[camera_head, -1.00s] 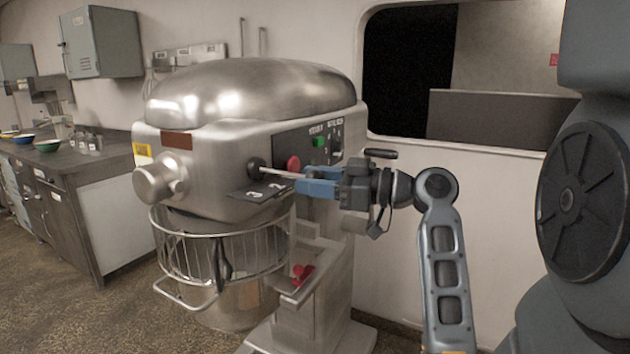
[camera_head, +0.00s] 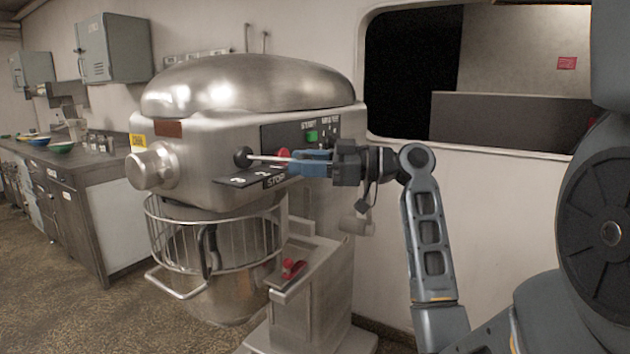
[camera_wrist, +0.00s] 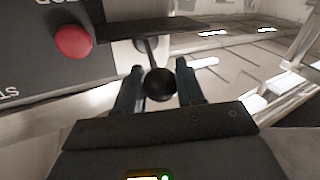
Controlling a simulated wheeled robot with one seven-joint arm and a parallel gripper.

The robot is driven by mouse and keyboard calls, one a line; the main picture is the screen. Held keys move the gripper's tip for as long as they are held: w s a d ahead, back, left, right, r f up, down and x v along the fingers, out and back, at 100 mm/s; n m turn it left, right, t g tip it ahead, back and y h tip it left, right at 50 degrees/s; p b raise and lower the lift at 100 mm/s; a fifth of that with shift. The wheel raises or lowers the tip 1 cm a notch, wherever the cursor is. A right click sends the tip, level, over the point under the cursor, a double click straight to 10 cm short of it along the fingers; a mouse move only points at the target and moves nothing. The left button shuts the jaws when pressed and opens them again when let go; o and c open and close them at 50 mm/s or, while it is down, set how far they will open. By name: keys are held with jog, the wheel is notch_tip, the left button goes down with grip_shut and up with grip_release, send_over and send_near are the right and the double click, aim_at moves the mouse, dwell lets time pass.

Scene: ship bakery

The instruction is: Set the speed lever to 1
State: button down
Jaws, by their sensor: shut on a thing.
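The steel mixer (camera_head: 240,90) stands ahead of me. I cannot tell which number the lever points at.
A red button (camera_head: 284,155) and a green button (camera_head: 312,136) are on the dark panel close to my gripper; the red one (camera_wrist: 73,42) also shows in the wrist view. A wire bowl guard (camera_head: 215,235) is below. A counter (camera_head: 85,160) stands left.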

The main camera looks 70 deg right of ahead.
jog(key=shift+w+d+f+n+g+y+b, duration=0.1)
jog(key=shift+d+n+g+y+b, duration=0.25)
jog(key=shift+d+n+y+b, duration=0.55)
jog(key=shift+w+d+f+n+g+y+b, duration=0.1)
jog(key=shift+d+n+g+y+b, duration=0.4)
jog(key=shift+d+y+b, duration=0.65)
jog(key=shift+a, duration=0.2)
jog(key=c, duration=0.7)
grip_release()
jog(key=shift+r, duration=0.1)
jog(key=shift+c, duration=0.2)
jog(key=v, duration=0.7)
jog(key=shift+s+d+b, duration=0.25)
jog(key=shift+s+b, duration=0.05)
jog(key=shift+b, duration=0.1)
